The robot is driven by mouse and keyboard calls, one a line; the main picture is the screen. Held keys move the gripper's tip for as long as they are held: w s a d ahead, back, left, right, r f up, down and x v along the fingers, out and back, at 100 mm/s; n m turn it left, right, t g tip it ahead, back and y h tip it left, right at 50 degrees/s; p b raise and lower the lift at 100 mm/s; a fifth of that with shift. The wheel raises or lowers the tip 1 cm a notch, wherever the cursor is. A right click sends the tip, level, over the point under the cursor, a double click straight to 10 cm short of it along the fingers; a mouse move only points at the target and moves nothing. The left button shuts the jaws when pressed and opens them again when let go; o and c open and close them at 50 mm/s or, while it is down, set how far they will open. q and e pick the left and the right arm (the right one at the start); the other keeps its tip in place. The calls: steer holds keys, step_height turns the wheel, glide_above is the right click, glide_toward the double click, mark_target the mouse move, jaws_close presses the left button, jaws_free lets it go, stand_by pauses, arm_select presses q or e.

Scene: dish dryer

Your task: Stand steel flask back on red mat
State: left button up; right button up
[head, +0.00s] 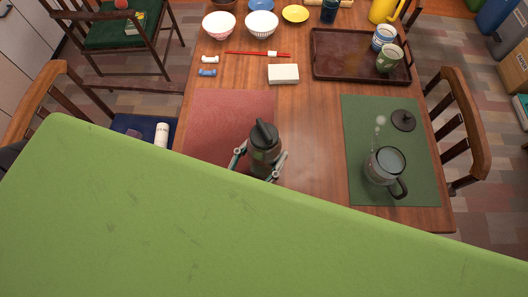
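The steel flask (262,147), dark grey with a black loop lid, looks upright at the right edge of the red mat (215,118). Its base is hidden behind a large green surface, so I cannot tell whether it rests on the mat or is held above it. My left gripper (260,158) has one finger on each side of the flask's body, close against it, and appears shut on it. It reaches in from the lower left; its wrist and arm are hidden. My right gripper is not in view.
A big green surface (200,230) covers the near part of the view. A brown tray (340,62) with cups, a white block (283,74) and bowls stand farther back.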

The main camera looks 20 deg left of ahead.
arm_select(q)
steer(key=o, duration=1.6)
steer(key=shift+f, duration=0.15)
steer(key=o, duration=0.3)
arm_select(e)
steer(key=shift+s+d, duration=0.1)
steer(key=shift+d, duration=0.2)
arm_select(q)
steer(key=b+v, duration=0.2)
steer(key=v, duration=1)
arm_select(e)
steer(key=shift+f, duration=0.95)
